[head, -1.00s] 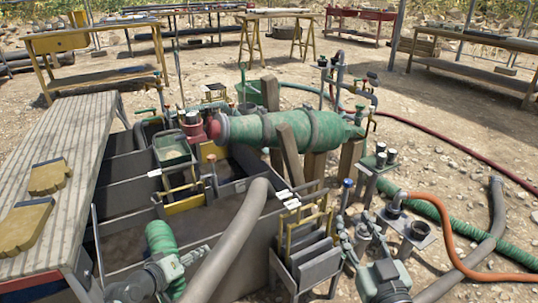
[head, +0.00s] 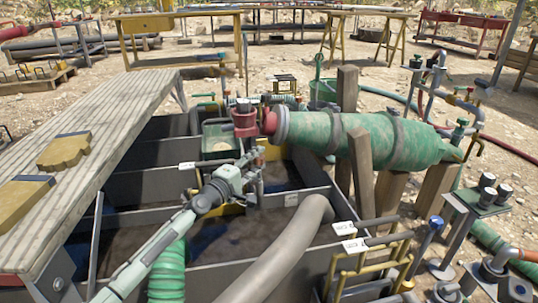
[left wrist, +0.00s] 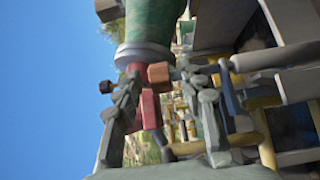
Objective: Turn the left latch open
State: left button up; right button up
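My left gripper (head: 252,173) reaches in from the lower left over the tank (head: 150,188), just below the red fitting (head: 243,120) at the left end of the green cylinder (head: 375,140). Its two fingers stand apart in the left wrist view (left wrist: 170,110). The red fitting (left wrist: 150,105) shows between and beyond them; contact is unclear. Small bars and rods lie near the fingertips, and I cannot tell which part is the left latch. Part of my right gripper (head: 450,292) shows at the bottom edge, mostly cut off.
A plank bench (head: 110,140) carries yellow pieces (head: 64,150) at the left. A grey hose (head: 290,245) and green corrugated hose (head: 168,270) rise from the tank's front. Yellow rails (head: 375,262) and labelled bars (head: 375,220) stand right. Wooden posts (head: 361,165) flank the cylinder.

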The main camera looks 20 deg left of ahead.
pick_arm(q)
jog(key=w, duration=0.5)
jog(key=shift+d+b, duration=0.35)
jog(key=shift+d, duration=0.05)
jog(key=shift+c, duration=0.2)
grip_shut()
